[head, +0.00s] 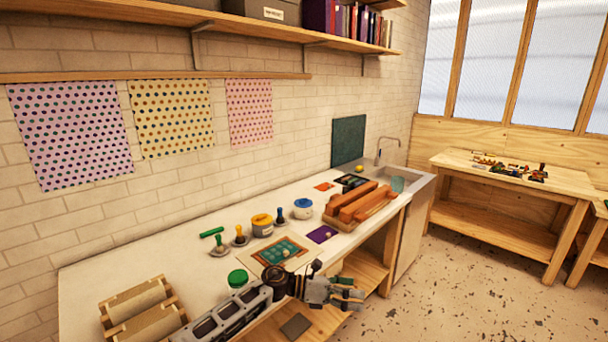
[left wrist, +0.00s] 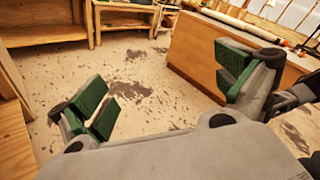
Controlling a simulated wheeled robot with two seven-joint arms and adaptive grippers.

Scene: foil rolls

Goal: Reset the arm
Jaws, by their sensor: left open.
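My left gripper (head: 343,293) is at the bottom middle of the head view, at the front edge of the white worktop (head: 160,237). Its fingers are spread and nothing is between them. My right gripper is not seen in the head view.
Orange rolls (head: 358,204) lie farther back. A wooden bench (head: 515,172) stands at right; floor between is clear.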

